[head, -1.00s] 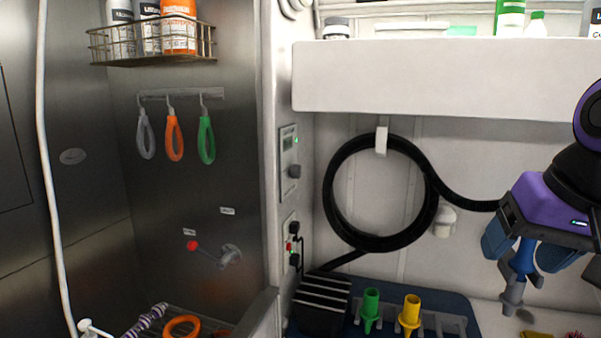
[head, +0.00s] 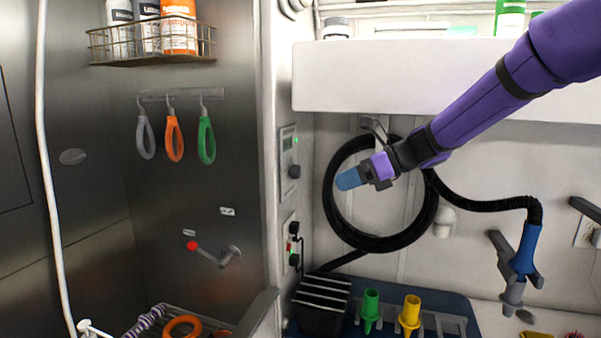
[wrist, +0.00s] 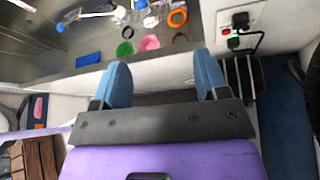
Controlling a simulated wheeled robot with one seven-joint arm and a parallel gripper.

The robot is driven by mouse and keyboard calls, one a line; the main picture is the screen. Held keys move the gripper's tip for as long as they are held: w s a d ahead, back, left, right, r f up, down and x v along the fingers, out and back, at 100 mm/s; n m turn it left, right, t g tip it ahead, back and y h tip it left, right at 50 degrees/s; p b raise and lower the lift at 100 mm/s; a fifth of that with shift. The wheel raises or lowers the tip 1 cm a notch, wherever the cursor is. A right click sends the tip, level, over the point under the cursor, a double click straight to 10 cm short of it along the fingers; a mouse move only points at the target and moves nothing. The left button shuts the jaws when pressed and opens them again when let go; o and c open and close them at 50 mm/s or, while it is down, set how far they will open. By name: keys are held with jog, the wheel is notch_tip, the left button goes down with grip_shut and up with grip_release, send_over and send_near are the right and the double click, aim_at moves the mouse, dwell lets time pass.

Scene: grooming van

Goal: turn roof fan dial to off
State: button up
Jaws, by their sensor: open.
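The dial (head: 295,172) is a small dark round knob on a grey wall panel (head: 289,150) with a small green light, on the narrow white wall left of the hose. Its pointer is too small to read. My gripper (head: 348,181) is to the right of the dial, at about its height in the picture and apart from it, in front of the coiled hose. In the wrist view my gripper (wrist: 163,80) shows two blue fingers spread wide with nothing between them. The dial does not show in the wrist view.
A socket with black plugs (head: 293,245) sits below the panel. A coiled black hose (head: 329,205) hangs behind my gripper, its blue nozzle (head: 525,250) at right. A white shelf (head: 400,78) overhangs. Green (head: 370,308) and yellow (head: 410,312) nozzles stand below.

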aim_at(300, 171)
jog(key=w+f+m+t+y, duration=0.3)
jog(key=w+m+t+y, duration=0.1)
jog(key=w+m, duration=0.85)
jog(key=shift+n, duration=0.75)
jog(key=x, duration=1.1)
jog(key=shift+w+r, duration=0.1)
jog(key=shift+w, duration=0.35)
jog(key=shift+d, duration=0.1)
jog(key=c, duration=0.9)
